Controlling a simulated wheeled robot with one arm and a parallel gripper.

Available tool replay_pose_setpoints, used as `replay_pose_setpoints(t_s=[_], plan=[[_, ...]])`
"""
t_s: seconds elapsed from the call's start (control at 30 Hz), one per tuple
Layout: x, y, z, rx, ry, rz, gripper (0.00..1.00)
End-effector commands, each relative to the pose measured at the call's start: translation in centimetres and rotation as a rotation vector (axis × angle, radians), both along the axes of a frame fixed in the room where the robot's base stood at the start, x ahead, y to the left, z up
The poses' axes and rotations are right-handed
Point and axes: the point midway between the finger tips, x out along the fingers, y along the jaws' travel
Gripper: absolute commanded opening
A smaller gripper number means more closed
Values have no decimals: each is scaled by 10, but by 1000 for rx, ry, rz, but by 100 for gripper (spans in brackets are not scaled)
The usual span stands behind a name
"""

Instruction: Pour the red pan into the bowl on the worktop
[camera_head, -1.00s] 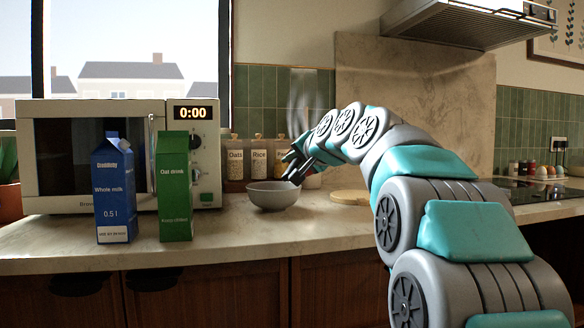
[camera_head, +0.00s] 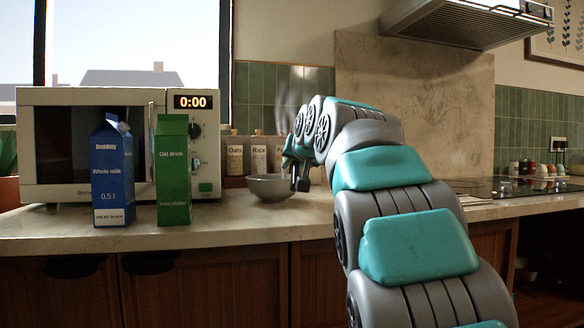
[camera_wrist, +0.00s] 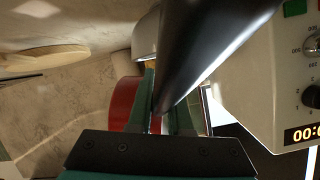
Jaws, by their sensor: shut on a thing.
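A grey bowl (camera_head: 266,187) stands upright on the worktop (camera_head: 240,222), right of the cartons. My gripper (camera_head: 297,180) is at the bowl's right side and overlaps its rim in the head view; whether they touch is unclear. In the wrist view my gripper (camera_wrist: 163,108) is shut on a dark bar that looks like the pan's handle. Part of the red pan (camera_wrist: 123,100) shows beside the left finger. The pan's body is not visible in the head view, so its tilt and contents cannot be told.
A blue milk carton (camera_head: 111,180) and a green oat drink carton (camera_head: 173,180) stand before the microwave (camera_head: 60,120) on the left. Jars (camera_head: 258,157) stand behind the bowl. A hob (camera_head: 490,187) is at the right. A round wooden board (camera_wrist: 40,60) shows in the wrist view.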

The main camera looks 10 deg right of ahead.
Motion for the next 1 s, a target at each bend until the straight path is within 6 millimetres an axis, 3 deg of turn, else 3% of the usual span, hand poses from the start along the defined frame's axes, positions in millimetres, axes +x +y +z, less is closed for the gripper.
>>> replay_pose_setpoints(t_s=[0.53,1.0], plan=[[-1,2,-1,-718,3,-1,0],[-1,2,0,-807,5,-1,0]])
